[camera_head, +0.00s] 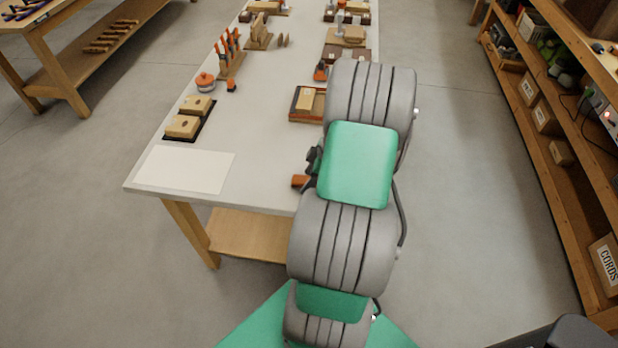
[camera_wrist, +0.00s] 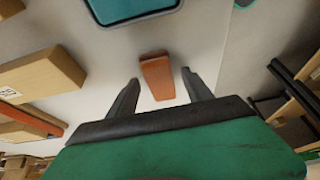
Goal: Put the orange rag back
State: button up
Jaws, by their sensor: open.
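A small folded orange-brown piece, which looks like the orange rag (camera_wrist: 157,78), lies on the pale bench top. In the head view the rag (camera_head: 300,181) shows near the bench's front edge, partly covered by my arm. My gripper (camera_wrist: 161,76) is open, with one finger on each side of the rag's near part in the wrist view. I cannot tell whether the fingers touch it. In the head view my arm hides most of the gripper.
On the bench (camera_head: 262,150), an orange-edged tray with a wooden block (camera_head: 305,103) sits behind the rag. A white sheet (camera_head: 185,169) lies at the front left, with two wooden blocks (camera_head: 190,117) behind it. The bench middle is clear. A shelf (camera_head: 560,180) stands at the right.

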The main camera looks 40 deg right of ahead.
jog(key=b+v, duration=0.2)
jog(key=v, duration=1)
jog(key=w+a+r+m+h, duration=0.1)
jog(key=a+r+m, duration=0.15)
jog(key=a, duration=0.55)
jog(key=w+a+r+m, duration=0.1)
jog(key=a+r, duration=0.2)
jog(key=a, duration=0.5)
jog(key=w+a+r+m+h, duration=0.1)
jog(key=w+a+r, duration=0.1)
jog(key=a, duration=0.6)
jog(key=s+a+m, duration=0.3)
jog(key=s+a, duration=0.2)
jog(key=a, duration=0.2)
jog(key=shift+r+h, duration=0.35)
jog(key=shift+h, duration=0.05)
